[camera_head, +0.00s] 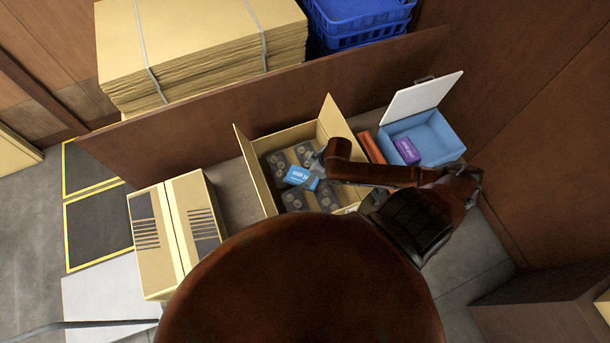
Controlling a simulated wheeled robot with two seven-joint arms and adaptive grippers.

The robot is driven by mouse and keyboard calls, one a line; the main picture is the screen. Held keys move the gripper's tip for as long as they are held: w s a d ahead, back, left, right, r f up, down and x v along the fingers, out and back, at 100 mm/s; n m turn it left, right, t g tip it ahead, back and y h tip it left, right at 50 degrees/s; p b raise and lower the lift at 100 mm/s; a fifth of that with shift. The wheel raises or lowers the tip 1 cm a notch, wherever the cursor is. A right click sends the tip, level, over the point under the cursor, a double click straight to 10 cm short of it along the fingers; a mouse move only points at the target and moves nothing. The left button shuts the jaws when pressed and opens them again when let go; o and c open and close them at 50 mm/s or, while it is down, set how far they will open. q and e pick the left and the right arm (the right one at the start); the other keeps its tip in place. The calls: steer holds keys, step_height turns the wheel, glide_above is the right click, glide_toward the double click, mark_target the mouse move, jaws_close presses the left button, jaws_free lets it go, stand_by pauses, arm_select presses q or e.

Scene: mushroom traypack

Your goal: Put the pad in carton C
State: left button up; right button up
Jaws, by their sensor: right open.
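An open carton (255,168) stands at the middle, flaps up, with dark trays of mushrooms (275,160) inside. A small mark shows on its near wall, too small to read surely as C. A blue pad (299,176) with white lettering lies tilted over the trays inside the carton. My right gripper (318,168) reaches in from the right and is open, its fingertips at the pad's right end. I cannot tell whether they touch it. A purple pack (406,150) lies in an open light-blue box (440,143). My left gripper is not in view.
A closed carton (178,215) stands left of the open one. Orange-red items (371,147) stand between the open carton and the blue box. A brown board (215,105) runs behind, with flat cardboard (200,45) and blue crates (360,22) beyond it.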

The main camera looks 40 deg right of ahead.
steer(key=v, duration=0.8)
steer(key=shift+p, duration=0.45)
